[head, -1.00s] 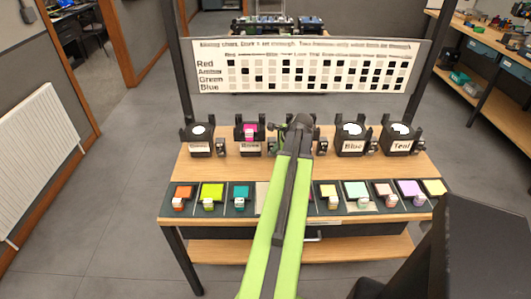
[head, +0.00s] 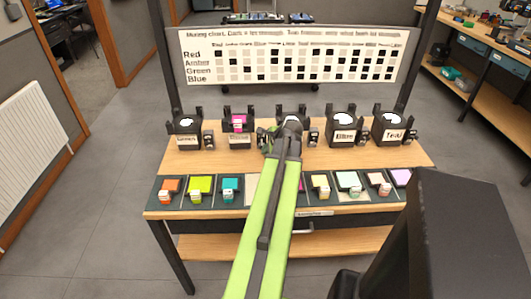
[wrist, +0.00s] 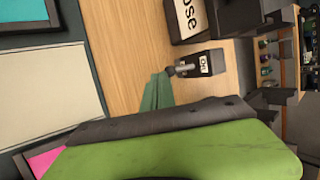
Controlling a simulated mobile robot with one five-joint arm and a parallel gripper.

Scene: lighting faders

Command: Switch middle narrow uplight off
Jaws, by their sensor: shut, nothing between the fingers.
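A row of black uplights stands on the wooden bench, labels facing me. The middle uplight (head: 291,114) is partly hidden behind my arm, so its label does not show. Left of it is the uplight with a pink top (head: 238,124); in the wrist view its label (wrist: 190,17) ends in "ose". A small black switch box (wrist: 203,63) marked "On", with a grey lever (wrist: 182,69), stands beside that label. My gripper (wrist: 156,92) is shut and empty, its green tip close to that lever. Whether they touch I cannot tell. In the head view my arm mostly hides it.
Coloured filter tiles lie along the bench's front strip, such as an orange one (head: 169,187) and a lime one (head: 200,187). A mixing chart (head: 290,58) stands behind the uplights. Uplights labelled Blue (head: 343,137) and Teal (head: 393,134) stand to the right.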

